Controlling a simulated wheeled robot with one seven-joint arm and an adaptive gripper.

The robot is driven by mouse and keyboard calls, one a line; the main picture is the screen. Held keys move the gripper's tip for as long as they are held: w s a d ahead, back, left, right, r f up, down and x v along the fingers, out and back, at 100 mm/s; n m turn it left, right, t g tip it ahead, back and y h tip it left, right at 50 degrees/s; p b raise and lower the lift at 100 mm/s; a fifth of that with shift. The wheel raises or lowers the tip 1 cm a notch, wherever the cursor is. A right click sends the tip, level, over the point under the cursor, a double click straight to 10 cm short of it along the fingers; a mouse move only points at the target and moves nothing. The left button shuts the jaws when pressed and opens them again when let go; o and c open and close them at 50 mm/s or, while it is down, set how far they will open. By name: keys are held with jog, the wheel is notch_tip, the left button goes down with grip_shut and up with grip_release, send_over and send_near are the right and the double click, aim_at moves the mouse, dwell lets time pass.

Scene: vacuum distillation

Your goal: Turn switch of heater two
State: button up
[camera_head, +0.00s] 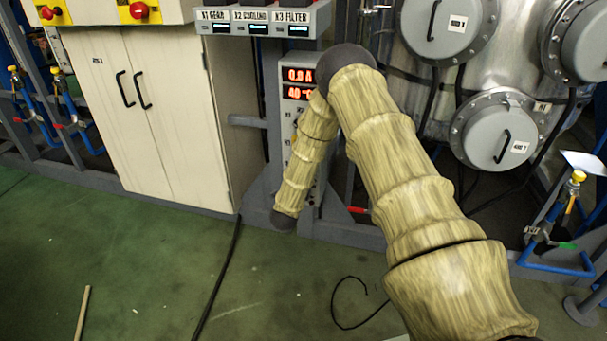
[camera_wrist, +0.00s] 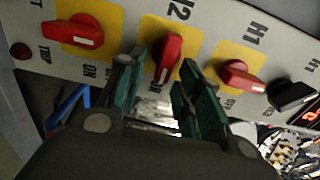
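The switch of heater two is the red rotary knob (camera_wrist: 168,57) on a yellow plate beside the label H2, in the wrist view. Its handle stands nearly upright in the picture. My gripper (camera_wrist: 158,68) is open, its two green-padded fingers pointing at the panel. The fingertips lie to the left and right of the H2 knob's lower end; I cannot tell whether they touch it. In the head view the control panel (camera_head: 299,84) with red digits is partly covered by my arm, and my gripper is hidden.
Similar red knobs stand left (camera_wrist: 82,33) and right, the right one being the H1 knob (camera_wrist: 238,75). A black knob (camera_wrist: 290,96) lies farther right. A white cabinet (camera_head: 150,110) stands left of the panel, and a steel vessel (camera_head: 440,75) right. The green floor in front is mostly clear.

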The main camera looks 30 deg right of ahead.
jog(key=v, duration=1.1)
jog(key=shift+s+a, duration=0.3)
jog(key=s+a+f+n+g+y, duration=0.1)
jog(key=s+a+f+n+y, duration=0.45)
jog(key=f+n, duration=0.2)
jog(key=s+a+f+n+g+y, duration=0.1)
jog(key=s+a+f+n+y, duration=0.3)
jog(key=s+a+f+n, duration=0.4)
jog(key=s+a+f+n+g+y, duration=0.1)
jog(key=s+a+f+n+g, duration=0.2)
jog(key=s, duration=0.7)
jog(key=s+a+f+n+g+y, duration=0.25)
jog(key=s+n, duration=0.25)
jog(key=s, duration=0.5)
jog(key=s+a+f+n+g+y, duration=0.15)
jog(key=s+n+g, duration=0.25)
jog(key=s, duration=0.6)
notch_tip(320, 180, up, 23)
jog(key=p, duration=2.3)
jog(key=shift+h, duration=0.35)
